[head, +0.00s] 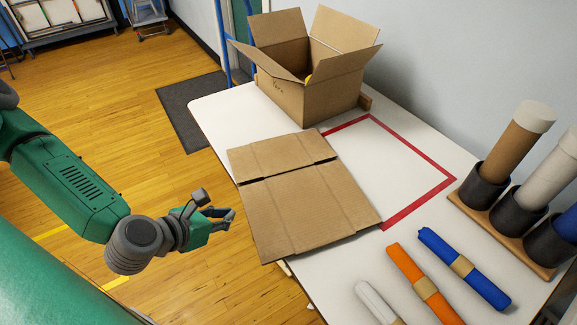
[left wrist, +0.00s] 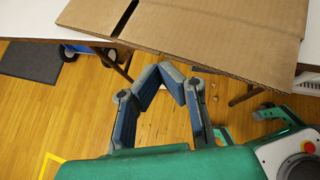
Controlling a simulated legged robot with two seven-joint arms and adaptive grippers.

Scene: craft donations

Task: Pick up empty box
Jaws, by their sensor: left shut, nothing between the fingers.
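A flattened brown cardboard box (head: 300,190) lies on the white table, its near left part reaching past the table's edge. An upright open cardboard box (head: 305,95) with flaps spread stands at the table's far end; a bit of yellow shows inside it. My left gripper (head: 232,214) is off the table's left side, over the floor, just left of the flat box and apart from it. In the left wrist view, its fingertips (left wrist: 172,68) meet with nothing between them, and the flat box's edge (left wrist: 210,35) spans above them. My right gripper is not in view.
Red tape (head: 424,203) marks a bare area of the white table (head: 385,165). A rack with black cups (head: 484,187) holding tubes stands at the right. Orange (head: 408,265) and blue (head: 450,258) rolls and a white roll (head: 375,300) lie in front. Wooden floor is left of the table.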

